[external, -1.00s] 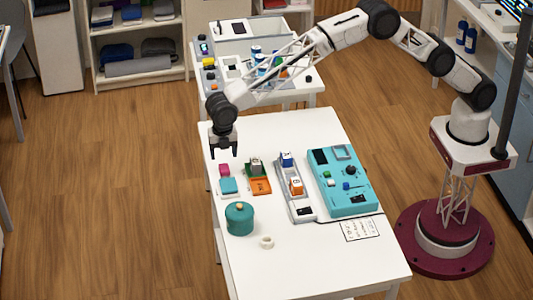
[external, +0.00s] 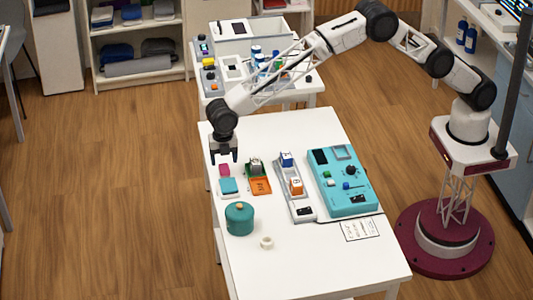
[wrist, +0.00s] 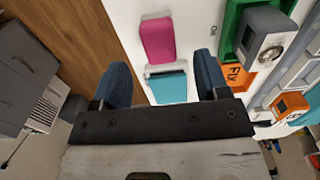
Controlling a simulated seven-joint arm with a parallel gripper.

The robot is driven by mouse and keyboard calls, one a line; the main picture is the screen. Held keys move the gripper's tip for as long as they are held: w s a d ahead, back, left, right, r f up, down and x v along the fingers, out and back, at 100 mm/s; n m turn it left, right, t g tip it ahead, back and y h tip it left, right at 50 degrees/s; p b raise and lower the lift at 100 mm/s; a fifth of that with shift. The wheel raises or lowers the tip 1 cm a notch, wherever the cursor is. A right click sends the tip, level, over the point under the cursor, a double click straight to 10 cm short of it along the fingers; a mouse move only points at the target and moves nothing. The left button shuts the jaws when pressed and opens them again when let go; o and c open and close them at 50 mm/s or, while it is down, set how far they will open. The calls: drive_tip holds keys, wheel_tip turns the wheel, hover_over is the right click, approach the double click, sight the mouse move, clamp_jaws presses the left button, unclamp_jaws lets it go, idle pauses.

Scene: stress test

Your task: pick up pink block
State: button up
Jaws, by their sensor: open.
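The pink block (external: 224,170) lies near the left edge of the white table, just behind a teal block (external: 228,186). In the wrist view the pink block (wrist: 157,40) shows beyond the fingertips, with the teal block (wrist: 168,84) nearer and between the fingers. My gripper (external: 224,160) is above the table, close to the pink block in the picture. In the wrist view my gripper (wrist: 164,82) is open, with a dark finger on each side and nothing held. How high the fingertips are above the block is hard to tell.
An orange tray (external: 259,186) with a green and grey block stands right of the pink block. A grey tray (external: 283,186) and a teal panel (external: 355,205) lie farther right. A teal pot (external: 240,220) and a white ring (external: 266,242) stand in front.

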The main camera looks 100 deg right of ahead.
sight(224, 167)
drive_tip(key=shift+d+f, duration=0.1)
drive_tip(key=shift+f, duration=2.5)
drive_tip(key=c, duration=1)
drive_tip(key=shift+r, duration=5.05)
